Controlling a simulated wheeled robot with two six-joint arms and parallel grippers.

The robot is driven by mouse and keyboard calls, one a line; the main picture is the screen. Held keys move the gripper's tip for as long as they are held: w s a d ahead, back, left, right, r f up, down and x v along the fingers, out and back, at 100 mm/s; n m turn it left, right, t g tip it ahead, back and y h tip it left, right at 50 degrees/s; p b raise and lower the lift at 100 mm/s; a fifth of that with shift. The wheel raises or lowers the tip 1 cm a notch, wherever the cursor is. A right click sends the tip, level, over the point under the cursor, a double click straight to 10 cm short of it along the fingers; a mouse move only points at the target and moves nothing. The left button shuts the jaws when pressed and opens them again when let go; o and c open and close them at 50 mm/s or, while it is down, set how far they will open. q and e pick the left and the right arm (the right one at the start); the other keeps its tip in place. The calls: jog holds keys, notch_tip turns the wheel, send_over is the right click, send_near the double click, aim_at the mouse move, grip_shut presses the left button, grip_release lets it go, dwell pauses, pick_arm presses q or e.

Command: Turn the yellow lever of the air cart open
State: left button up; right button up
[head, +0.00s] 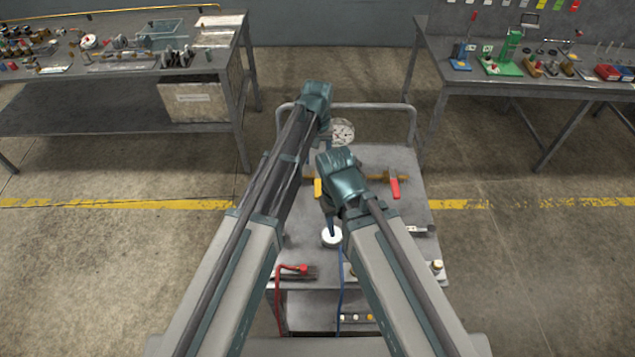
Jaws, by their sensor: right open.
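The air cart (408,160) stands in front of me, with a grey top and a rail at its far end. Its yellow lever (317,188) points toward me at the left end of a brass pipe. My right gripper (329,222) points down over the cart, just right of the yellow lever and nearer to me. It is open, and my own wrist partly covers it. I cannot tell whether it touches anything. My left arm reaches over the cart's left side, and its gripper is hidden behind the arm.
A red lever (394,188) sits at the brass pipe's right end. A round gauge (343,132) stands behind. A white round fitting (331,236), a blue hose (341,285) and a red hose (278,300) are nearer. Loaded workbenches stand at the left (130,75) and right (432,48).

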aim_at(318, 188)
pick_arm(q)
jog(key=shift+d+f, duration=0.1)
pick_arm(e)
jog(key=shift+f, duration=0.1)
pick_arm(q)
notch_tip(318, 188, down, 14)
jog(key=b, duration=1.4)
pick_arm(e)
notch_tip(318, 188, down, 14)
jog(key=shift+r, duration=0.15)
pick_arm(q)
jog(key=shift+r, duration=0.2)
pick_arm(e)
jog(key=shift+r, duration=0.1)
pick_arm(q)
grip_shut()
